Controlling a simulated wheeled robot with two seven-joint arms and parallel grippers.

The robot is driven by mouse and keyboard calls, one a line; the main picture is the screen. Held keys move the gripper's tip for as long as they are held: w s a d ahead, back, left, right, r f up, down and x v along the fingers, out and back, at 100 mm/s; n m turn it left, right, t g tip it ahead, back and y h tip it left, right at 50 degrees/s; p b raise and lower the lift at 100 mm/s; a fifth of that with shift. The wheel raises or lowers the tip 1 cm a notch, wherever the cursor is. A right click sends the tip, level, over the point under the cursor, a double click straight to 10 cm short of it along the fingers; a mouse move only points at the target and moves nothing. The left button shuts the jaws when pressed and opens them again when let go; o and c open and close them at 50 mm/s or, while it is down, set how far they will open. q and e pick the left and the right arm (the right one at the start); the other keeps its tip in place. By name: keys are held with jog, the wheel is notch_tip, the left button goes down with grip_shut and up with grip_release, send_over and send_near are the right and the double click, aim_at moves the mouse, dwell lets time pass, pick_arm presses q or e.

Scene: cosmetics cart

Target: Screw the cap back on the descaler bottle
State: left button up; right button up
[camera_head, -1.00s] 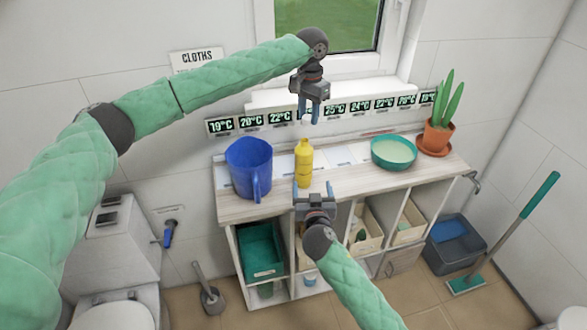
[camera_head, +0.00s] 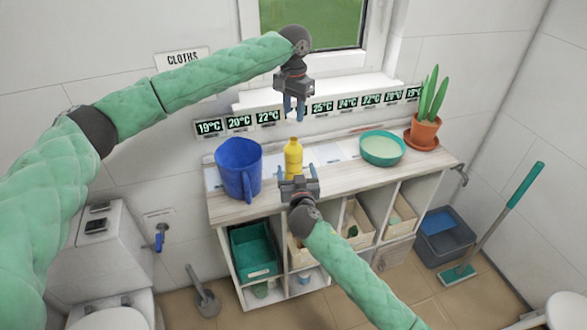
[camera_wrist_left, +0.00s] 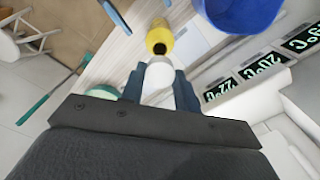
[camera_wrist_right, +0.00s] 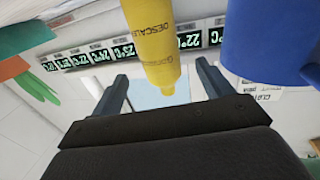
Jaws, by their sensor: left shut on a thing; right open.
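The yellow descaler bottle (camera_head: 293,155) stands upright on the cart top. In the left wrist view its dark open mouth (camera_wrist_left: 159,47) faces me, uncapped. My left gripper (camera_head: 293,112) is shut on the white cap (camera_wrist_left: 158,77) and holds it above the bottle, apart from it. My right gripper (camera_head: 298,172) is open, low in front of the bottle, overlapping its lower part in the head view. In the right wrist view the bottle (camera_wrist_right: 153,45) appears inverted between the spread fingers; whether it is actually between them I cannot tell.
A blue jug (camera_head: 238,170) stands close left of the bottle. A teal bowl (camera_head: 382,150) and a potted plant (camera_head: 424,130) are on the right. Temperature displays (camera_head: 322,107) line the wall behind. Bins (camera_head: 254,250) fill the shelves below.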

jog(key=shift+w+a, duration=0.25)
jog(key=shift+w, duration=1.65)
jog(key=shift+w+a, duration=0.2)
jog(key=shift+w, duration=1.7)
jog(key=c, duration=1.5)
pick_arm(q)
send_over(294, 139)
jog(key=shift+f, duration=2.45)
